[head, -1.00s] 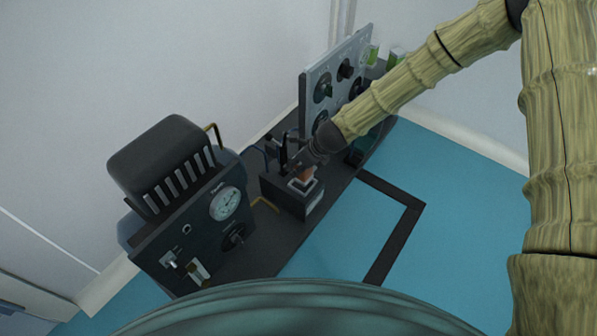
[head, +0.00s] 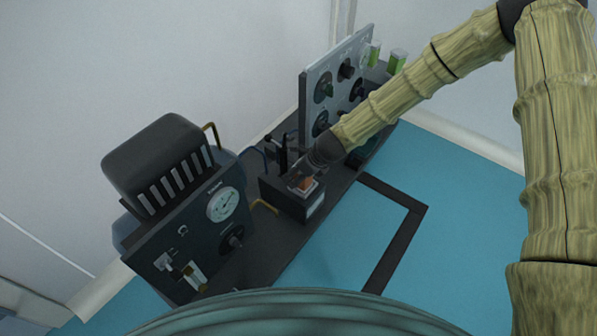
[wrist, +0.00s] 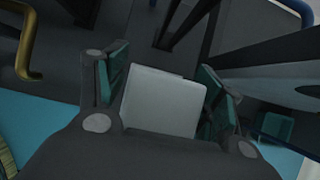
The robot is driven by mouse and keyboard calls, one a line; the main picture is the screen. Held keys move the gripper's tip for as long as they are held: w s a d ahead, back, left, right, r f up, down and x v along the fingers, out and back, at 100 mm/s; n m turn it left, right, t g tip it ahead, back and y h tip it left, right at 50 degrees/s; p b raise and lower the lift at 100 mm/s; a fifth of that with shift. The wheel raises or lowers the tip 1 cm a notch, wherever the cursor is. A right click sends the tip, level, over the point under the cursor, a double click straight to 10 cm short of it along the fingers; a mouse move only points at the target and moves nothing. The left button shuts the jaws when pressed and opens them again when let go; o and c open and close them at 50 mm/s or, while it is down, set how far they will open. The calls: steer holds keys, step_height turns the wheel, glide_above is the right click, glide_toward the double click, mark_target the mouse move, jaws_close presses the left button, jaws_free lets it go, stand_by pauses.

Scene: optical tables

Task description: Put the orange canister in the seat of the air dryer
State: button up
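The orange canister (head: 306,184) shows as a small orange patch low at the tip of my gripper in the head view. It is at the pale-rimmed opening on top of a dark box (head: 291,203), which looks like the air dryer's seat. How deep it sits is hard to tell. In the wrist view a pale, flat-topped block (wrist: 163,100), apparently the canister's top, lies between the teal-padded fingers of my gripper (wrist: 165,82). The fingers are close on both sides of it and look shut on it. My gripper also shows in the head view (head: 302,174), partly blurred.
A black instrument unit with a gauge (head: 223,204) stands to the left. A grey panel with several dials (head: 338,82) and green vials (head: 397,62) stand behind to the right. Thin posts (head: 283,152) rise close beside the gripper. The blue surface in front (head: 355,235) is clear.

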stand_by(0.3)
steer(key=shift+p+v, duration=2.7)
steer(key=shift+v, duration=3.4)
steer(key=s+d+f+n+g+h, duration=0.1)
steer(key=s+d+f+n, duration=0.35)
steer(key=s+f, duration=0.3)
steer(key=s+d+f+n+g+h, duration=0.1)
steer(key=s+d+f+n+h, duration=0.1)
steer(key=s+d+f+n, duration=0.5)
steer(key=s+d+f+n+h, duration=0.1)
steer(key=s+d+n, duration=0.2)
steer(key=s+n, duration=0.3)
steer(key=s+d+f+n+g, duration=0.1)
steer(key=s+d+n, duration=0.3)
steer(key=s, duration=1.1)
steer(key=n, duration=0.3)
steer(key=shift+s+d+f+g+h, duration=0.2)
steer(key=shift+s+f+g+h, duration=0.1)
steer(key=shift+s+f+h, duration=0.1)
steer(key=shift+w, duration=0.1)
steer(key=shift+c, duration=0.3)
